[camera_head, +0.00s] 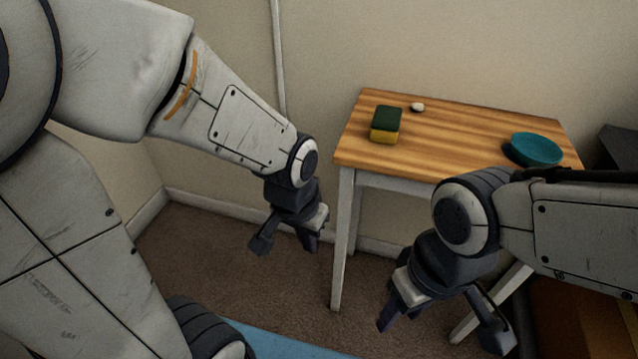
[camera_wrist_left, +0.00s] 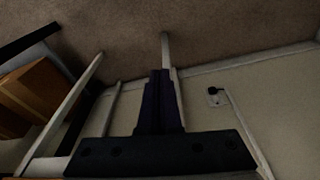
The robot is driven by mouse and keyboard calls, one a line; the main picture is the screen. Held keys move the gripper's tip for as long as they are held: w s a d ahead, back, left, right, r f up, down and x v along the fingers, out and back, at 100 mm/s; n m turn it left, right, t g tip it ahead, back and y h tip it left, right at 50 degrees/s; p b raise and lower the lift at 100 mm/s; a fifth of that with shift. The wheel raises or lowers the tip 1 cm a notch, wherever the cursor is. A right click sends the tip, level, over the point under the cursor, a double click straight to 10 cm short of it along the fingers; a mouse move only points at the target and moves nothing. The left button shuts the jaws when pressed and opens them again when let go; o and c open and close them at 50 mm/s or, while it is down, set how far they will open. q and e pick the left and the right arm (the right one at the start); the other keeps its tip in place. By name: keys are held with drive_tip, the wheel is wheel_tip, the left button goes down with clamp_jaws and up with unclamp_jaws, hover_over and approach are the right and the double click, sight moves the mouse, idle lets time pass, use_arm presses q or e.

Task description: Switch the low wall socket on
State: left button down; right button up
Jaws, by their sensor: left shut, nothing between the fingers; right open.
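The low wall socket (camera_wrist_left: 216,98) shows in the left wrist view as a small pale plate on the wall, right of my left gripper, with a dark part at its top. Whether its switch is on or off is too small to tell. I do not see the socket in the head view. My left gripper (camera_head: 288,240) is in front of the wall, left of the table, above the carpet. It is shut and empty; its fingers (camera_wrist_left: 160,98) lie together in the wrist view, apart from the socket. My right gripper (camera_head: 445,328) is open and empty, in front of the table.
A wooden table (camera_head: 450,130) stands against the wall at right, holding a sponge (camera_head: 386,124), a small white object (camera_head: 417,107) and a teal bowl (camera_head: 537,149). Its white leg (camera_head: 342,240) is just right of my left gripper. A blue mat (camera_head: 285,345) lies on the floor.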

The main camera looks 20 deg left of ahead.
use_arm(q)
drive_tip(key=w+a+f+t+b, duration=0.1)
drive_tip(key=w+a+f+b, duration=0.1)
drive_tip(key=w+f+b, duration=0.3)
drive_tip(key=w+a+f+b, duration=0.1)
drive_tip(key=a+f+b, duration=0.2)
drive_tip(key=f, duration=0.4)
drive_tip(key=w+a+f+t+b, duration=0.1)
drive_tip(key=w+a+f+b, duration=0.2)
drive_tip(key=f, duration=0.4)
drive_tip(key=w+a+f+m+t, duration=0.2)
drive_tip(key=w+f+m+t, duration=0.1)
drive_tip(key=w, duration=0.4)
drive_tip(key=w+a+f+m+t+b, duration=0.1)
drive_tip(key=w+a+f+m+t, duration=0.2)
drive_tip(key=w+f+m, duration=0.2)
drive_tip(key=w+a+f+m+t+b, duration=0.1)
drive_tip(key=w+a+f+m+t, duration=0.2)
drive_tip(key=w, duration=0.7)
wheel_tip(320, 180, down, 2)
drive_tip(key=m, duration=0.4)
drive_tip(key=shift+w+a+m, duration=0.15)
drive_tip(key=shift+w+m, duration=0.05)
drive_tip(key=shift+m, duration=0.2)
use_arm(e)
wheel_tip(320, 180, down, 16)
drive_tip(key=shift+f, duration=0.15)
